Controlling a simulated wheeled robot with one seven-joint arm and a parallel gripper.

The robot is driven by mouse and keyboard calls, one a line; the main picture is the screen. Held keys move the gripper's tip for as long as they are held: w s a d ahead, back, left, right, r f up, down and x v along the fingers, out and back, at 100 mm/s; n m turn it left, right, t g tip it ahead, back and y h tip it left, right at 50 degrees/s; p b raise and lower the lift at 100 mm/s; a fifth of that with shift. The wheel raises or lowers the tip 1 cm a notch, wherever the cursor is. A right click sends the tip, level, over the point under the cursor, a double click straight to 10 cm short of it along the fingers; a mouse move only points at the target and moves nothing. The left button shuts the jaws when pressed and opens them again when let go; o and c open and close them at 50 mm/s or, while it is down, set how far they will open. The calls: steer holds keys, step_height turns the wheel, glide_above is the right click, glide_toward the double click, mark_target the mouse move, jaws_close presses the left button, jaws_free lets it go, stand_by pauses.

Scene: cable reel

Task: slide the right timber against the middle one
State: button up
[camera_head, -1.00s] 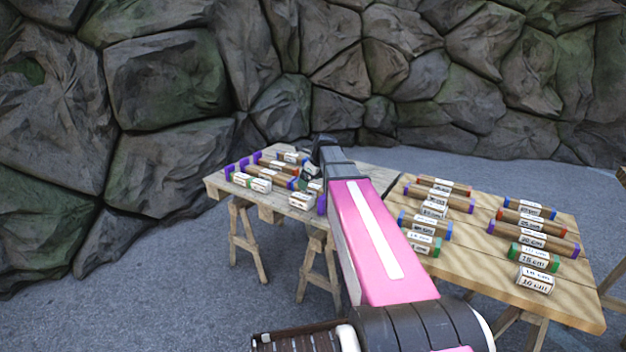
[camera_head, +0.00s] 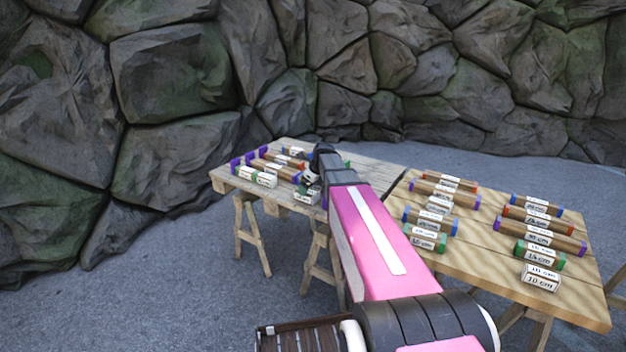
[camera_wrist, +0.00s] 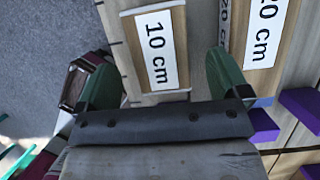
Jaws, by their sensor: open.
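Several wooden timbers with coloured ends and white length labels lie on the left table (camera_head: 226,176). In the wrist view my gripper (camera_wrist: 160,64) is open, with one green finger on each side of a timber labelled 10 cm (camera_wrist: 128,62). The fingers look apart from it, and nothing is held. In the head view my gripper (camera_head: 315,170) is over the left table and my arm hides part of the timbers. I cannot tell which timbers the task means.
Purple blocks (camera_wrist: 262,126) sit at the ends of the longer timbers. The right table (camera_head: 480,275) carries several more labelled timbers in two columns. A rock wall (camera_head: 170,70) stands behind, with grey floor (camera_head: 160,295) around.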

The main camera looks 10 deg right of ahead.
steer(key=shift+x, duration=1.85)
steer(key=c, duration=1)
